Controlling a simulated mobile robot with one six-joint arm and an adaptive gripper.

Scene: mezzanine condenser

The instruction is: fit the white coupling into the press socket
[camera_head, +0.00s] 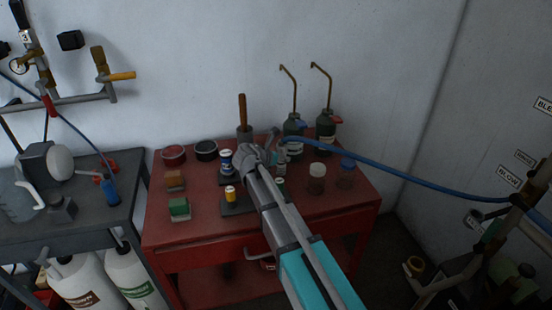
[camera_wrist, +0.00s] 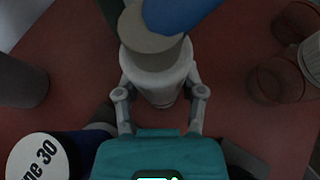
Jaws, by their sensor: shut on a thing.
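My gripper (camera_wrist: 158,78) is shut on a white cylindrical piece, which I take to be the white coupling (camera_wrist: 160,88), in the wrist view. One finger lies on each side of it. The blue hose (camera_head: 410,178) runs from there to the right. The coupling is mostly hidden there. I cannot pick out the press socket with certainty.
A blue-and-white fitting (camera_head: 226,160) and a yellow-and-white fitting (camera_head: 230,193) stand left of my arm. Two dark pump bottles (camera_head: 326,130) stand behind. Jars (camera_head: 316,178) stand to the right. Green (camera_head: 179,208) and brown blocks (camera_head: 175,180) lie left.

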